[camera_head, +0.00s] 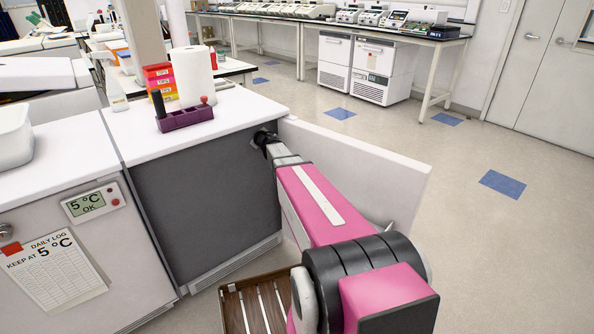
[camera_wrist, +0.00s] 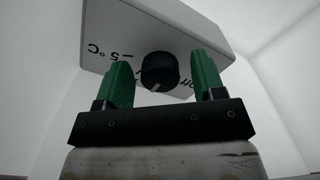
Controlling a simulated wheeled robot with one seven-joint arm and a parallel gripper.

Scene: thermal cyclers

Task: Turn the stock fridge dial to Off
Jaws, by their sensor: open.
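In the wrist view a dark round dial (camera_wrist: 160,70) sits on a pale housing (camera_wrist: 140,32) inside a white-walled space. The lettering looks upside down: "5 °C" is at left, and part of a word, likely "Off", is at right behind a finger. A pale pointer mark is on the dial's lower edge; its exact setting is unclear. My gripper (camera_wrist: 160,62) is open, with one green finger on each side of the dial. Gaps show, so the fingers look apart from it. In the head view my pink arm reaches towards the dark-fronted cabinet, and the gripper fingers are hidden.
An open white door panel (camera_head: 365,175) stands right of my arm. A purple rack (camera_head: 186,117), a paper roll (camera_head: 193,77) and coloured boxes (camera_head: 160,82) stand on the counter. A fridge at left has a 5 °C display (camera_head: 92,203). The floor at right is clear.

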